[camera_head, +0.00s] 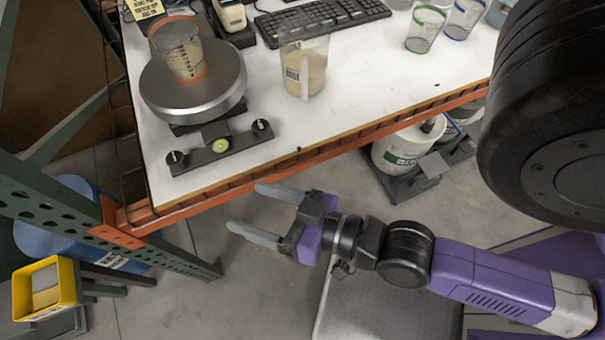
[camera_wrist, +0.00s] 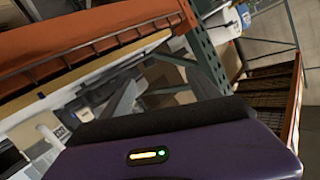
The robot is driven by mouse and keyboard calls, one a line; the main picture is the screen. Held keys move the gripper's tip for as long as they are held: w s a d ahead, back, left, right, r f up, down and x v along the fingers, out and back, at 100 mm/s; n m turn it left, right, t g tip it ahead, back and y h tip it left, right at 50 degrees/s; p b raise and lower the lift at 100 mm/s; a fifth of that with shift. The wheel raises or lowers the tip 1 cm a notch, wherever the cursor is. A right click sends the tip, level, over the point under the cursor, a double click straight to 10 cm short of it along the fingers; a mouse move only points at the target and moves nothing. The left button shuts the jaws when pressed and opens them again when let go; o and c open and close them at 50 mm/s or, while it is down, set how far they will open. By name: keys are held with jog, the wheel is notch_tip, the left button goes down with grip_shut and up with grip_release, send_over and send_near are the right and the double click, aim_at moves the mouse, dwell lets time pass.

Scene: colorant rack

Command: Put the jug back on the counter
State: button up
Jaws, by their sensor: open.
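The jug (camera_head: 304,68) is clear, with a handle and a label, and holds a beige substance. It stands upright on the white counter (camera_head: 370,80), right of the round scale. My gripper (camera_head: 252,210) is open and empty, out in front of the counter's orange front edge, with its two grey fingers pointing left. It is apart from the jug. In the wrist view the counter's orange edge beam (camera_wrist: 90,38) crosses the upper left. I cannot make out the jug for certain there.
A round scale (camera_head: 205,88) with an orange-rimmed cup (camera_head: 180,50) stands at the counter's left. A keyboard (camera_head: 320,18) lies behind the jug. Two cups, one green-rimmed (camera_head: 425,30) and one blue-rimmed (camera_head: 463,18), stand at right. A green rack post (camera_head: 100,215) and yellow bin (camera_head: 45,288) are at left.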

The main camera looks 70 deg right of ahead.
jog(key=s+d+n+y, duration=0.1)
jog(key=s+n, duration=0.3)
jog(key=s, duration=0.5)
jog(key=shift+r+n+g+y, duration=0.15)
jog(key=shift+n+g+y, duration=0.15)
jog(key=shift+g, duration=0.1)
dwell(0.5)
